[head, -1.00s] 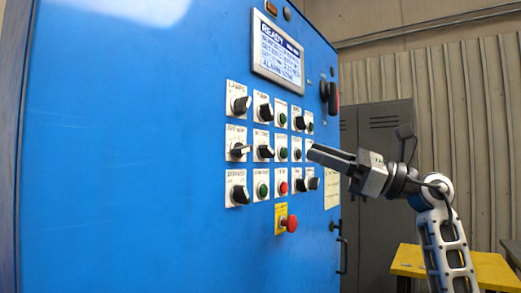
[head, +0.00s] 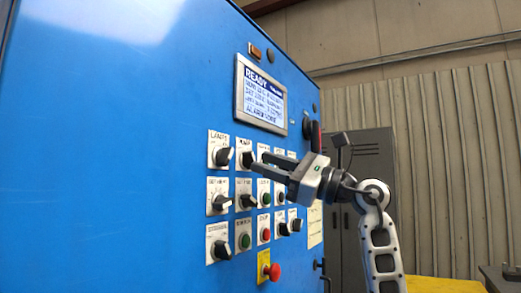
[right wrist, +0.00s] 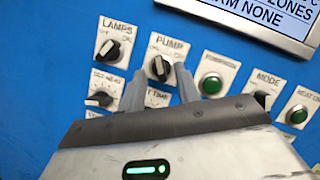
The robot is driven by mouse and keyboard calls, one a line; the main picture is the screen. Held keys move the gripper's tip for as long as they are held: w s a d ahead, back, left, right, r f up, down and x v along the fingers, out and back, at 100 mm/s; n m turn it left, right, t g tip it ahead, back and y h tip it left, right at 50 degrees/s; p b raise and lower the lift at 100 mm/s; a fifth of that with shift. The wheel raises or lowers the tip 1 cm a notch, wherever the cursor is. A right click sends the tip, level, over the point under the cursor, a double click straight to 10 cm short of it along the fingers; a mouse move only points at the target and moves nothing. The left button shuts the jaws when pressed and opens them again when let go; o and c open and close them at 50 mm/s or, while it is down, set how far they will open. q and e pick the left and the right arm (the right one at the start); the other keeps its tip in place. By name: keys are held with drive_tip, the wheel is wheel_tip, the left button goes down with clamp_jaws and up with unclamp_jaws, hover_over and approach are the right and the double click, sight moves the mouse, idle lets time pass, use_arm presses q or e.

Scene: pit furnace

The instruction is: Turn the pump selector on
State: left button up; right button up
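The pump selector (head: 247,157) is a black knob on a white plate in the top row of the blue panel. It shows under its PUMP label in the right wrist view (right wrist: 160,68), its light mark toward the upper left. My right gripper (head: 262,162) is beside it, just to the right in the head view. In the right wrist view the two fingers (right wrist: 161,89) stand apart with nothing between them, their tips just below the knob and to either side. I cannot tell whether they touch the panel. My left gripper is not in view.
The LAMPS knob (right wrist: 109,50) is left of the pump selector and a green button (right wrist: 211,85) is right of it. More knobs and buttons fill the rows below. A red emergency button (head: 273,271) sits low on the panel. The display (head: 262,93) reads READY.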

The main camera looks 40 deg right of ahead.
sight(249, 160)
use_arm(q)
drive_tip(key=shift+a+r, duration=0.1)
use_arm(e)
drive_tip(key=shift+x, duration=1.15)
clamp_jaws()
